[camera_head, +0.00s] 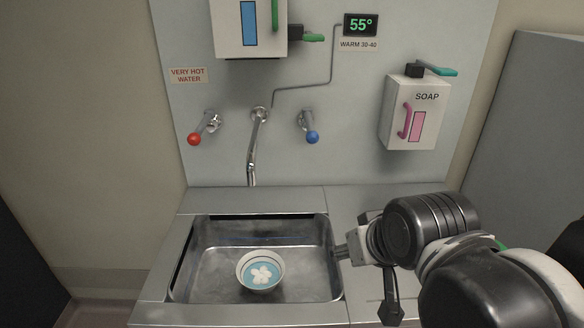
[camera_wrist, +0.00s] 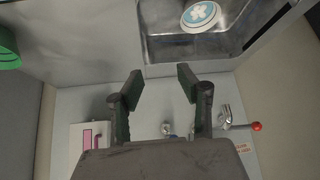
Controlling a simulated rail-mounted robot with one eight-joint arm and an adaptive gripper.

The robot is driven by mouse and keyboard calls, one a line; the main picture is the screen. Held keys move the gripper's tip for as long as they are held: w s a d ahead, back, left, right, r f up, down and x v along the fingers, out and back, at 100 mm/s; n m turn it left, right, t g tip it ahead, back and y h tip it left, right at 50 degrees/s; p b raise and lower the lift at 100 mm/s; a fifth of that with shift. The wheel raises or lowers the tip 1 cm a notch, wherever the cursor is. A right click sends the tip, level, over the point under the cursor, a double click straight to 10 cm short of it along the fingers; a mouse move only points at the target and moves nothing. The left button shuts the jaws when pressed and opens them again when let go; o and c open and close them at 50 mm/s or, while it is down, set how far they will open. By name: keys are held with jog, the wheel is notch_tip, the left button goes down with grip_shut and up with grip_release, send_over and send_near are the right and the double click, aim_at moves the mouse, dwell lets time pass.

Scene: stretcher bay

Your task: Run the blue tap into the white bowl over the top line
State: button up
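The white bowl (camera_head: 261,286) sits upright in the steel sink, a little right of the basin's middle. Its inside shows blue with a white flower-like shape; whether this is water or a pattern I cannot tell. It also shows at the top of the wrist view (camera_wrist: 200,16). The blue tap (camera_head: 312,137) is on the back wall, right of the spout (camera_head: 256,140). No stream shows below the spout. My gripper (camera_head: 341,252) is at the sink's right edge, below the blue tap and apart from it. In the wrist view its fingers (camera_wrist: 161,82) are apart, with nothing between them.
The red tap (camera_head: 196,138) is left of the spout, under a "VERY HOT WATER" sign (camera_head: 188,75). A display (camera_head: 361,25) reads 55° above "WARM 30-40". A soap dispenser (camera_head: 414,112) hangs at right, another dispenser (camera_head: 250,28) above the spout. The sink (camera_head: 205,262) has clear floor around the bowl.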

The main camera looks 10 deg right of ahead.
jog(key=w+a+r+m+t+y+p, duration=0.1)
jog(key=w+r+m+t+p, duration=0.15)
jog(key=w, duration=0.45)
jog(key=w+a+r+m+t+y+p, duration=0.1)
jog(key=w+r+m+t+y, duration=0.1)
jog(key=w+r, duration=0.35)
jog(key=m+t+h+p, duration=0.1)
jog(key=m+t+p, duration=0.2)
jog(key=m+t, duration=0.15)
send_near(309, 124)
jog(key=shift+m+g, duration=0.4)
jog(key=shift+g, duration=0.1)
jog(key=shift+a+f+p+x, duration=0.1)
jog(key=shift+x, duration=1.55)
jog(key=shift+a+f+p+x, duration=0.1)
jog(key=shift+f+x, duration=0.05)
jog(key=shift+x, duration=1.55)
jog(key=shift+a+f+p+x, duration=0.1)
jog(key=shift+x, duration=1.55)
jog(key=shift+s, duration=0.15)
